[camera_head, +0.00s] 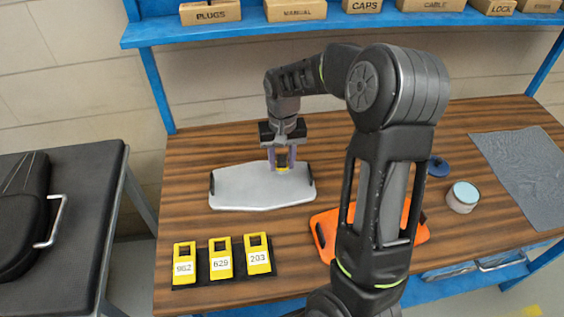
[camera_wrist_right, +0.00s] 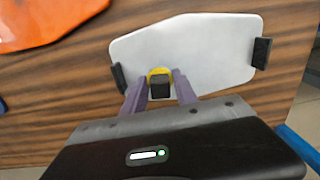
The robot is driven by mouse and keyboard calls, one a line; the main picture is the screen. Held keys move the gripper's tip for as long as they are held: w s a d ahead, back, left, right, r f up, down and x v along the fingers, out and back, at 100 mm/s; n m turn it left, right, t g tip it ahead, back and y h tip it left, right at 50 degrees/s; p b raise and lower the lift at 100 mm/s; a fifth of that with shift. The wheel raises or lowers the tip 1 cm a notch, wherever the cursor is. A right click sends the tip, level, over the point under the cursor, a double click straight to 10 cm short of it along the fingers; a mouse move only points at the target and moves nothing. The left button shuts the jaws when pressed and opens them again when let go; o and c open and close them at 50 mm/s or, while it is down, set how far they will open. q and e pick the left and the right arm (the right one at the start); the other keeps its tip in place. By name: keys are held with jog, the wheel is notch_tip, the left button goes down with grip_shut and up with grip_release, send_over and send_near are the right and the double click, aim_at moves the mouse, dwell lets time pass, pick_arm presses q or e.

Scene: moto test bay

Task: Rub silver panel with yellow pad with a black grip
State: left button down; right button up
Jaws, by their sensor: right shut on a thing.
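The silver panel (camera_head: 240,190) lies flat on the wooden table, with a dark clamp at each end; it also shows in the right wrist view (camera_wrist_right: 200,50). My right gripper (camera_head: 281,160) points down over the panel's right part in the head view. It is shut on the black grip of the yellow pad (camera_head: 282,169). In the right wrist view the black grip (camera_wrist_right: 160,87) sits between the fingers, with the yellow pad's edge behind it. The pad is at or just above the panel; I cannot tell whether it touches. My left gripper is not in view.
An orange panel (camera_head: 326,232) lies right of the silver one, partly behind my right arm. Yellow numbered tags (camera_head: 221,258) stand at the front left. A round tin (camera_head: 462,197), a blue item (camera_head: 437,166) and a grey mat (camera_head: 522,170) are at right. A blue shelf (camera_head: 230,29) with labelled boxes spans the back.

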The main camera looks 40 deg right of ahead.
jog(key=shift+r, duration=0.1)
jog(key=shift+r+p, duration=1.1)
jog(key=shift+r, duration=0.45)
jog(key=shift+f, duration=0.15)
